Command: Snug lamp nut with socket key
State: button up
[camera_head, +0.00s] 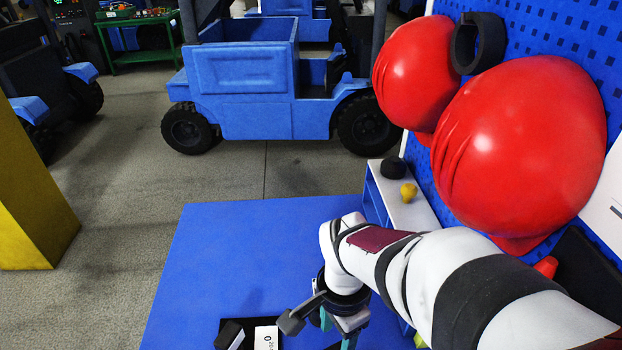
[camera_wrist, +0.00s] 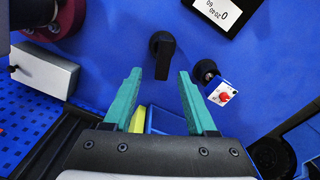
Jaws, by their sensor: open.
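My gripper (camera_wrist: 159,74) is open, with its two teal fingers apart and nothing held between them. A black angled piece with a round head, possibly the socket key (camera_wrist: 163,52), stands or lies on the blue surface (camera_wrist: 110,55). In the wrist view it appears between and just beyond the fingertips; I cannot tell whether they touch. A small white-and-blue block with a red cap, possibly the lamp fixture (camera_wrist: 222,94), is right of the fingers, with a black round knob beside it. No nut can be made out. In the head view my gripper (camera_head: 338,332) is low over the blue mat (camera_head: 225,250).
A black-framed white scale plate (camera_wrist: 222,12) lies at the upper right of the wrist view. A grey box (camera_wrist: 45,76) is at left. In the head view, a shelf (camera_head: 408,212) holds a black puck and a yellow piece (camera_head: 408,192). The mat's left part is clear.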

jog(key=shift+m, duration=0.3)
jog(key=f, duration=0.9)
jog(key=shift+w+f, duration=0.3)
grip_shut()
